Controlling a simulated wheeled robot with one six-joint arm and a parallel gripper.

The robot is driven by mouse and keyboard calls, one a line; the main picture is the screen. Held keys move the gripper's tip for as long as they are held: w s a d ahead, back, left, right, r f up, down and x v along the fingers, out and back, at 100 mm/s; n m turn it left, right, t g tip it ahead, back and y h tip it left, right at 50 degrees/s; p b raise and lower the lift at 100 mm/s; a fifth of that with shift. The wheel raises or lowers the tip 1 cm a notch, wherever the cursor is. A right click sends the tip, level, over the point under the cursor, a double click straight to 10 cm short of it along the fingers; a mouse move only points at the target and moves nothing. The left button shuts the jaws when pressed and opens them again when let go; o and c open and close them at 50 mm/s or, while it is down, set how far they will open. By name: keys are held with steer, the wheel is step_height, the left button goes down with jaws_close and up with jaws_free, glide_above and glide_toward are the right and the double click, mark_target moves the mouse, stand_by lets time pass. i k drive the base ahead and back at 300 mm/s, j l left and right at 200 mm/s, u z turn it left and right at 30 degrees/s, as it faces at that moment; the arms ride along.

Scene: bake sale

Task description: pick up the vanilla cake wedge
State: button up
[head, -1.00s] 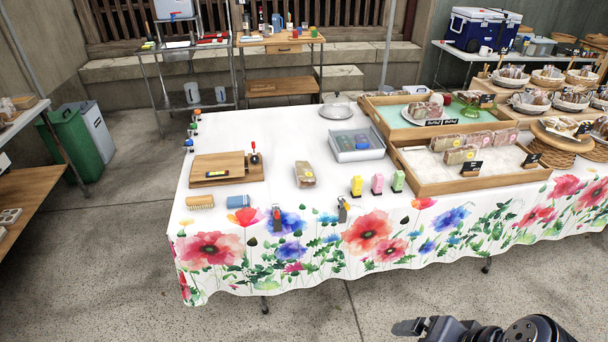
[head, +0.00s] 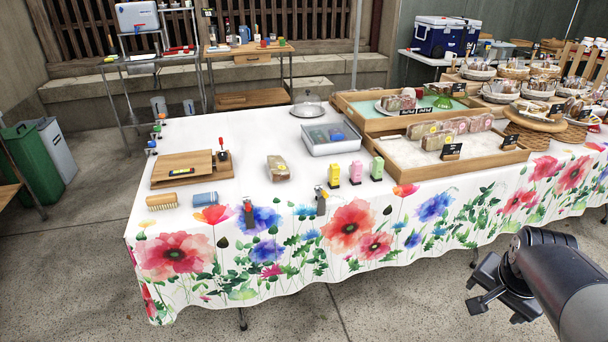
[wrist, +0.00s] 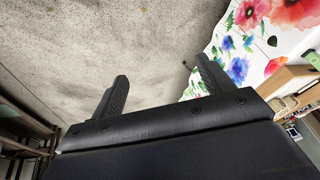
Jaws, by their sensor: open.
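I cannot tell for sure which item is the vanilla cake wedge. Several wrapped baked pieces (head: 448,134) with small round labels stand in a row in the front wooden tray (head: 455,163). A single wrapped piece (head: 278,169) lies alone on the tablecloth. More pieces lie on a plate (head: 398,109) in the back wooden tray with a green base. My gripper (head: 477,301) is at the lower right in the head view, in front of the table and apart from all of these. In the wrist view my gripper (wrist: 160,72) is open and empty, with floor between its fingers.
The flowered tablecloth (head: 350,230) hangs over the table's front. A cutting board (head: 185,175), brush (head: 161,201), grey-blue tray (head: 331,140) and small coloured bottles (head: 356,172) stand on the table. Baskets and woven stands (head: 535,120) crowd the right. The concrete floor in front is clear.

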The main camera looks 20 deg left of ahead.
mark_target(279, 169)
steer(key=i+u, duration=0.1)
steer(key=u, duration=0.35)
steer(key=i+u, duration=0.1)
steer(key=u, duration=0.8)
steer(key=i+l+u, duration=0.2)
steer(key=i+l, duration=0.15)
steer(key=i+l+u, duration=0.25)
steer(key=i+l, duration=0.15)
steer(key=i+l+u, duration=0.2)
steer(key=l, duration=0.25)
steer(key=i+l+u, duration=0.25)
steer(key=i+l, duration=0.3)
steer(key=l, duration=0.25)
